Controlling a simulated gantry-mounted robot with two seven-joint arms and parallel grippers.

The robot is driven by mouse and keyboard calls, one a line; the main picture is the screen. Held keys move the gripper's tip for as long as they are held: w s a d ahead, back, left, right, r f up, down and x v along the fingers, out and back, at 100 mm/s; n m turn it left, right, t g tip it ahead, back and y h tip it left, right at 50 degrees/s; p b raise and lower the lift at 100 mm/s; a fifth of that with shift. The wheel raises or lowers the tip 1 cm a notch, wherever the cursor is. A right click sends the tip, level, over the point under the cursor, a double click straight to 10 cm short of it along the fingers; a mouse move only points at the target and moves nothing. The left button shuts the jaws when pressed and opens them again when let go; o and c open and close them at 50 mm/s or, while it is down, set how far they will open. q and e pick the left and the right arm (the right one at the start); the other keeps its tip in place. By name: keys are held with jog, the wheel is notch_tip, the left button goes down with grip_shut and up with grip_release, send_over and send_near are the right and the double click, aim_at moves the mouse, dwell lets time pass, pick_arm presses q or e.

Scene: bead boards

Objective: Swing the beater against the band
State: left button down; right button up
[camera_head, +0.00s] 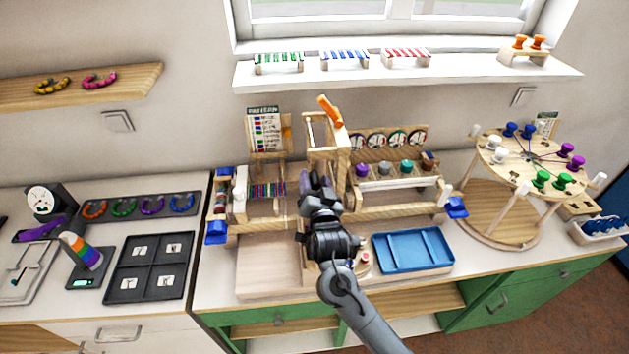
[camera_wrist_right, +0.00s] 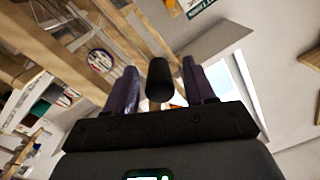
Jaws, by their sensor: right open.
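The wooden loom stands on the counter in the head view. Its striped woven band (camera_head: 266,190) lies at the left part of the loom. An upright wooden frame (camera_head: 312,132) with an orange handle (camera_head: 330,111) rises near the loom's middle; I cannot tell for certain if it is the beater. My right gripper (camera_head: 309,182) is in front of this frame and hides its lower part. In the right wrist view its purple fingers (camera_wrist_right: 160,92) are apart, with a dark cylinder (camera_wrist_right: 158,80) between them; contact cannot be told. My left gripper is not in view.
A blue tray (camera_head: 411,250) lies on the counter right of my right arm. A round peg stand (camera_head: 500,215) is at the right. A black sorting tray (camera_head: 150,267) and a rainbow object (camera_head: 82,250) are at the left. A bare wooden board (camera_head: 265,268) lies before the loom.

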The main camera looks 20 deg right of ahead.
jog(key=shift+w, duration=0.4)
